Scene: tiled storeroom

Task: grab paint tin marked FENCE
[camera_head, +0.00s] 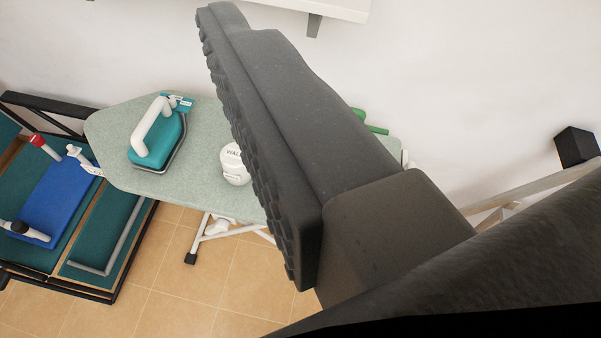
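My gripper (262,110) fills the middle of the view as a large dark finger with a ribbed pad facing left. Only one finger shows clearly, so its opening cannot be judged. A small white tin (235,166) with lettering that starts "WAL" stands on the ironing board, partly hidden behind the finger's left edge. No label reading FENCE can be seen. The finger covers much of the board's right part, and anything standing there is hidden.
The grey-green ironing board (112,142) stands against the white wall. It holds a teal iron (158,140) with a white handle. A green object (372,123) peeks out behind my gripper. A teal-topped workbench (90,243) stands left. Tiled floor (172,285) is clear in front.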

